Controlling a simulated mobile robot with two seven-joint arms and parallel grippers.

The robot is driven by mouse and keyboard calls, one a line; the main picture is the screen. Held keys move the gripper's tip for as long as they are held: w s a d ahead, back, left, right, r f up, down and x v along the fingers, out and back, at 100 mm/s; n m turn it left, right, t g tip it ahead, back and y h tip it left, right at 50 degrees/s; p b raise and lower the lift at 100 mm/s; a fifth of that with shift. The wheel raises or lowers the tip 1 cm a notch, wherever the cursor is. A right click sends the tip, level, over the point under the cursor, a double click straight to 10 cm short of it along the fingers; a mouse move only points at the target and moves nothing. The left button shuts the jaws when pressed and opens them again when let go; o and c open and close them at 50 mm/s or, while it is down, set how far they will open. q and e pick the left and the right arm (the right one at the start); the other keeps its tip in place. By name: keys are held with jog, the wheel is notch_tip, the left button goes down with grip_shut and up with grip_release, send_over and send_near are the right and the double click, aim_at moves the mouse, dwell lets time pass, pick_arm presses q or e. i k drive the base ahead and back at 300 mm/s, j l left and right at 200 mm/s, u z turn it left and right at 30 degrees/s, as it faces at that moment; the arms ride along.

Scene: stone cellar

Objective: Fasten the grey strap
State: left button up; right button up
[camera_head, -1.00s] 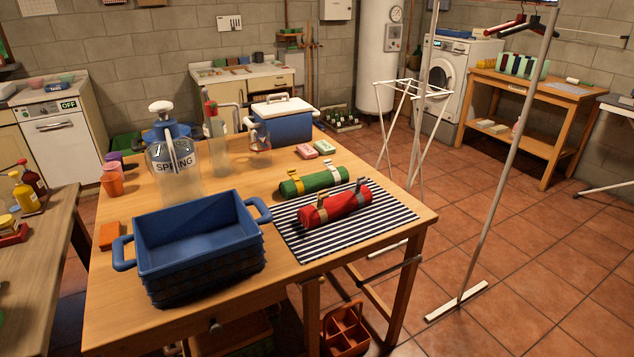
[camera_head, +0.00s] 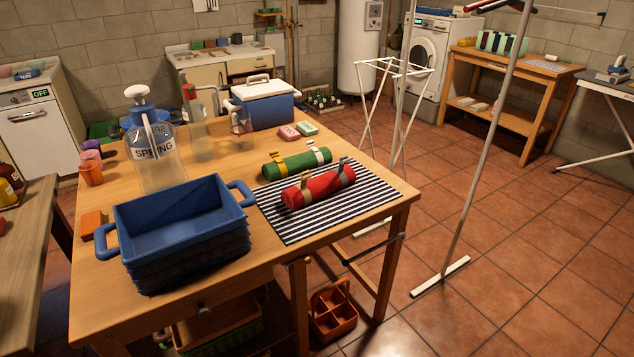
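A red roll (camera_head: 326,187) lies on a navy-and-white striped mat (camera_head: 300,227) at the right front of the wooden table. It has a grey strap (camera_head: 343,172) near its right end and a tan-grey strap (camera_head: 307,191) towards its left end; both stand up from the roll. Whether either is buckled is too small to tell. A green roll (camera_head: 290,165) lies just behind it, with a yellow strap (camera_head: 275,158) and a pale strap (camera_head: 313,153). Neither of my grippers shows in the head view.
A blue basket (camera_head: 172,211) stands at the table's front left, close to the mat. Behind are a big glass bottle (camera_head: 158,165), a clear bottle (camera_head: 197,140) and a blue cooler (camera_head: 268,110). A metal pole stand (camera_head: 478,150) rises from the floor right of the table.

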aim_at(343, 160)
jog(key=i+l+u, duration=0.15)
jog(key=l, duration=0.2)
jog(key=i+l+u, duration=0.1)
jog(key=l, duration=0.25)
jog(key=i+l+u, duration=0.15)
jog(key=l, duration=0.25)
jog(key=i+l+u, duration=0.1)
jog(key=l, duration=0.3)
jog(key=i+l+u, duration=0.15)
jog(key=l, duration=0.25)
jog(key=i+l+u, duration=0.1)
jog(key=l, duration=0.3)
jog(key=i, duration=0.1)
